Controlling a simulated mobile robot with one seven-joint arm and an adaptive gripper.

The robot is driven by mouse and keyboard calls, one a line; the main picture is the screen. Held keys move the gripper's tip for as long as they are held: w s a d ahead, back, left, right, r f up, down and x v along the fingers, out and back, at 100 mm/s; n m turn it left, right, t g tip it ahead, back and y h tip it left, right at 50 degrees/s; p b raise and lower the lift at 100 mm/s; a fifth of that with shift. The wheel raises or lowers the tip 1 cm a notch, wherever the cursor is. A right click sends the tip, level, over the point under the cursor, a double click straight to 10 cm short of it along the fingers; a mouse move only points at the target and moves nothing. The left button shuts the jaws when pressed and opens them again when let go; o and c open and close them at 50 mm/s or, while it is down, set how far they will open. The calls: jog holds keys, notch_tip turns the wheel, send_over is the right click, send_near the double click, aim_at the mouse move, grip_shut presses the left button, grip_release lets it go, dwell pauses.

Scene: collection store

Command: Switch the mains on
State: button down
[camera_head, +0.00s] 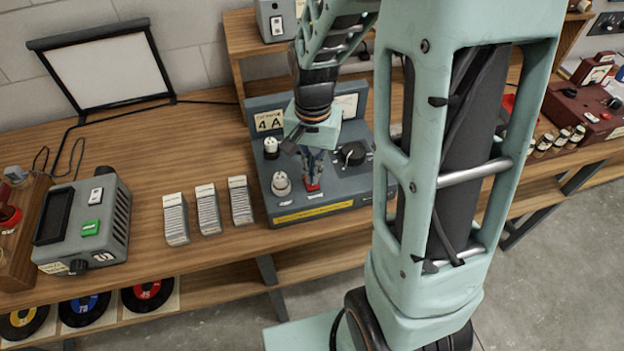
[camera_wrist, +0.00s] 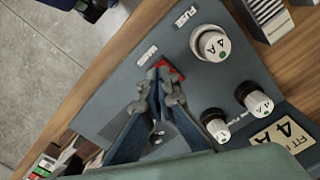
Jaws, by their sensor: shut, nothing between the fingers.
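The mains switch is a small red rocker (camera_head: 313,187) at the front of a grey sloped panel unit (camera_head: 266,205) on the bench. In the wrist view the red rocker (camera_wrist: 171,71) sits beside a label that seems to read MAINS (camera_wrist: 147,55). My gripper (camera_head: 312,181) points down at the rocker, shut and empty. In the wrist view its fingertips (camera_wrist: 160,73) are together at the rocker's edge and cover part of it. I cannot tell whether they touch it or which way the rocker is tipped.
A black knob (camera_head: 353,153) is on the panel's right. Slide boxes (camera_head: 207,208) and a grey device (camera_head: 88,222) stand to the left.

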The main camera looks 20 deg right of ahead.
jog(key=shift+f+b, duration=0.85)
jog(key=shift+f, duration=0.25)
dwell(0.3)
jog(key=shift+r+p, duration=2.8)
jog(key=shift+r, duration=0.75)
